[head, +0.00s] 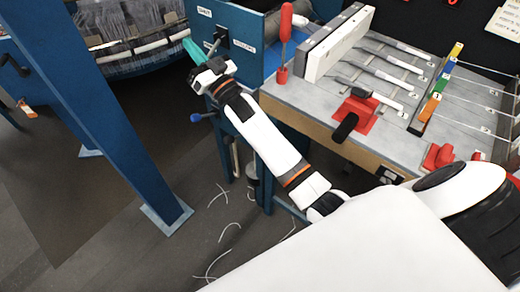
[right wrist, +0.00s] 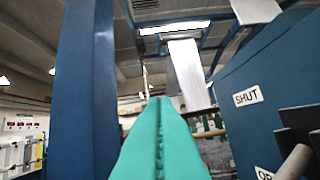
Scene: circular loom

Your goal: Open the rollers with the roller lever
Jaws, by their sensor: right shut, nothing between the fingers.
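The roller lever (head: 221,36) is a dark handle on the blue machine panel (head: 240,20), beside a SHUT label (head: 204,12) in the head view. My right gripper (head: 190,48) has teal fingers, pressed together and empty, just left of the lever and apart from it. In the right wrist view the shut fingers (right wrist: 157,105) point forward past the panel. The SHUT label (right wrist: 248,95) and a partly cut-off lower label (right wrist: 264,173) stand to their right. A grey rod (right wrist: 296,162) by dark blocks at the right edge seems part of the lever. My left gripper is out of view.
A blue upright post (head: 125,100) stands left of my right arm. A blue knob (head: 197,117) sticks out below the gripper. The grey worktable (head: 300,95) with red clamps lies to the right. Floor between post and machine is open, with loose white strands.

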